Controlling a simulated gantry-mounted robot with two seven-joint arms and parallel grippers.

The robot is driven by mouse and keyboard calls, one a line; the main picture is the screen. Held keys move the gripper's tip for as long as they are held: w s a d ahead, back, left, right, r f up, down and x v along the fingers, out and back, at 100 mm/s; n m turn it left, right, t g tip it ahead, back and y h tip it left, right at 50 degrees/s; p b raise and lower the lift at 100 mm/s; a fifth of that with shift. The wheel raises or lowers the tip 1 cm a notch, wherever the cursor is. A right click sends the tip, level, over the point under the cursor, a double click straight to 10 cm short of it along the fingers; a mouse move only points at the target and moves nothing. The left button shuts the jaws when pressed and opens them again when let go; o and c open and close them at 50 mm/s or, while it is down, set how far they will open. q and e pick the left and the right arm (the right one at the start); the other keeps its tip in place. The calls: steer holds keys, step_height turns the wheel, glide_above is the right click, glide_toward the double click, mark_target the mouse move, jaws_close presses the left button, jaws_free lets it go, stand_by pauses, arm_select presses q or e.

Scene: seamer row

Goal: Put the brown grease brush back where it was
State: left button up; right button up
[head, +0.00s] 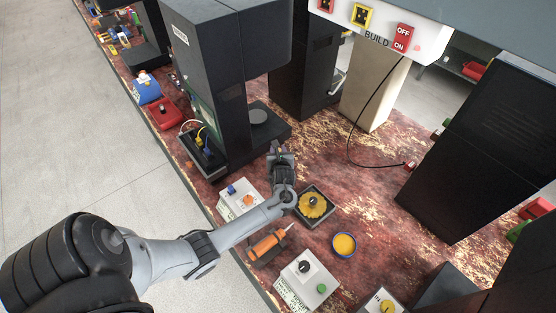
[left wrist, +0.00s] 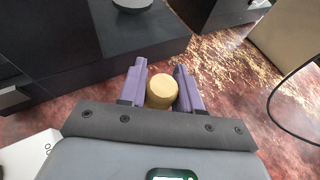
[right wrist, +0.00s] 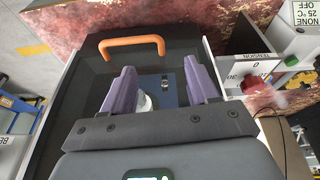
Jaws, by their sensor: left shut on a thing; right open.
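My left gripper (head: 281,152) is low over the red worn bench, beside the black machine's base. In the left wrist view, its purple fingers (left wrist: 161,70) are shut on a tan cylinder (left wrist: 161,92), seen end-on from above. It may be the handle of the brown grease brush; its lower part and any bristles are hidden. I cannot pick the brush out in the head view. My right gripper (right wrist: 156,68) is open and empty, above a dark open box with an orange handle (right wrist: 132,43). The right gripper is outside the head view.
A blue-rimmed yellow dish (head: 344,244), an orange tool (head: 268,242) and grey knob boxes (head: 305,279) stand nearer. A black machine (head: 209,85) rises behind left. Bare bench lies to the right.

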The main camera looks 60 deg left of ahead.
arm_select(q)
steer(key=shift+f+b, duration=0.65)
steer(key=shift+f, duration=1.25)
steer(key=shift+f, duration=0.15)
steer(key=o, duration=1)
